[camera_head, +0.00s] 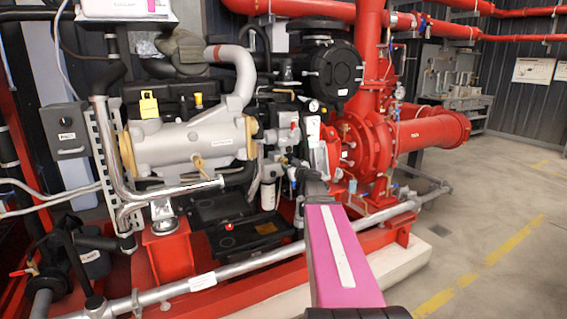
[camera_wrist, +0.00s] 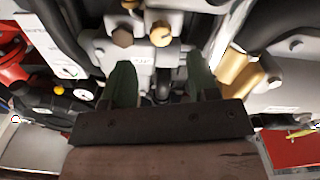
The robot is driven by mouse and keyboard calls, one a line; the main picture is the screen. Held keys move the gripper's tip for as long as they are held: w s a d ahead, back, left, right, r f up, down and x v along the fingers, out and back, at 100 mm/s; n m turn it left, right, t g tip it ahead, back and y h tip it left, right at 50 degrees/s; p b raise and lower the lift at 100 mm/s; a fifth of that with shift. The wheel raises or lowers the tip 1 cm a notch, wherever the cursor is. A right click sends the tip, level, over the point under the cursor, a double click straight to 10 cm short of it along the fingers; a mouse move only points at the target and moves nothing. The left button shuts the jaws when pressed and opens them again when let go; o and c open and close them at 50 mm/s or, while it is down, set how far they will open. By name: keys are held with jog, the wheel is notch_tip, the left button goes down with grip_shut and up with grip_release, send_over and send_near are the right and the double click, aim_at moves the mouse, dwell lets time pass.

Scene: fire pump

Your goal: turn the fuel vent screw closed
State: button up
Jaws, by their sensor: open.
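In the wrist view my gripper (camera_wrist: 160,78) has its two dark green fingers spread apart, with nothing held between them. Just beyond the fingertips is a light grey metal block (camera_wrist: 140,55). Two brass-coloured screw heads sit on its top part: a duller hex one (camera_wrist: 122,38) on the left and a brighter one (camera_wrist: 161,34) on the right. I cannot tell for certain which is the fuel vent screw. Neither is touched by a finger as far as I see. In the head view my gripper (camera_head: 309,178) is small, dark and close against the engine's side; the screw cannot be made out there.
Black hoses and a brass-coloured cylinder (camera_wrist: 238,72) crowd the fingers in the wrist view. In the head view a red pump (camera_head: 368,145) stands right of my arm, the silver engine cylinder (camera_head: 190,143) left. A grey pipe (camera_head: 240,268) runs low in front. The floor at right is clear.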

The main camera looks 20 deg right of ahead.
aim_at(283, 161)
jog(key=w, duration=0.3)
jog(key=w+a, duration=0.1)
jog(key=w, duration=0.2)
jog(key=shift+w+a, duration=0.15)
jog(key=shift+w, duration=0.2)
jog(key=c, duration=0.9)
